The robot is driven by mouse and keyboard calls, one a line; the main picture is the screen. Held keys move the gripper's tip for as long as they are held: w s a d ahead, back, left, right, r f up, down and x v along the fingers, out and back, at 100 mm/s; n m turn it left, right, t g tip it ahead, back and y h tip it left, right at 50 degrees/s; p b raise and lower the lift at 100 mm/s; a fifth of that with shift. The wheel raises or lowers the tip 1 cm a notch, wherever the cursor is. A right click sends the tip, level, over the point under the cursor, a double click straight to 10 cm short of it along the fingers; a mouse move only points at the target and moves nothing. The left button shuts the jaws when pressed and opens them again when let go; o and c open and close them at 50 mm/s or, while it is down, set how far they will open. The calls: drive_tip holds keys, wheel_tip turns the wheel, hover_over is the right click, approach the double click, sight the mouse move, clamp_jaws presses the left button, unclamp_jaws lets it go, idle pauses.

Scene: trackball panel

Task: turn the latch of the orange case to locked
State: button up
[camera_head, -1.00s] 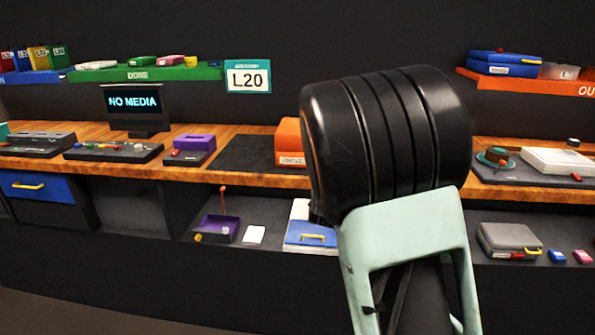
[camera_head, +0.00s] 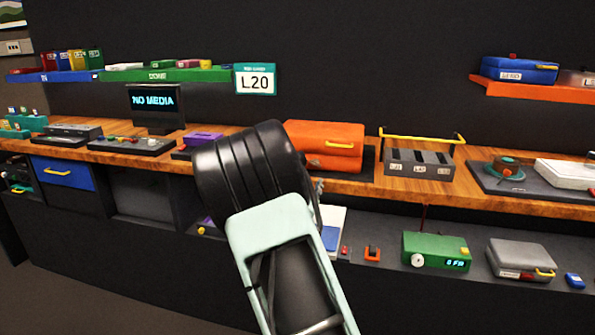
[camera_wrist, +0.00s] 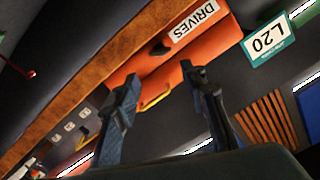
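The orange case (camera_head: 325,145) sits on the wooden counter, partly covered at its left by my arm in the head view. A yellow handle shows on its front. In the wrist view the orange case (camera_wrist: 182,82) appears turned, with a "DRIVES" label (camera_wrist: 200,22), the yellow handle (camera_wrist: 156,99) and a small dark part (camera_wrist: 159,48) that may be the latch; its setting cannot be read. My gripper (camera_wrist: 160,72) has its two dark fingers spread apart with nothing between them, pointing at the case but seemingly short of it. In the head view my arm hides most of the gripper.
A grey slotted box (camera_head: 418,165) with a tall yellow handle stands right of the case. A purple box (camera_head: 203,139) and the "NO MEDIA" screen (camera_head: 155,103) are at left. Shelves hang above; a green device (camera_head: 436,251) sits on the lower shelf.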

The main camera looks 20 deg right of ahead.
sight(314, 165)
drive_tip(key=b+x, duration=0.1)
drive_tip(key=x, duration=0.9)
drive_tip(key=shift+w+d+f, duration=0.1)
drive_tip(key=shift+w+f, duration=0.05)
drive_tip(key=shift+w, duration=0.25)
drive_tip(key=c, duration=0.9)
drive_tip(key=shift+n+b, duration=0.3)
drive_tip(key=shift+n, duration=2.2)
drive_tip(key=o, duration=0.9)
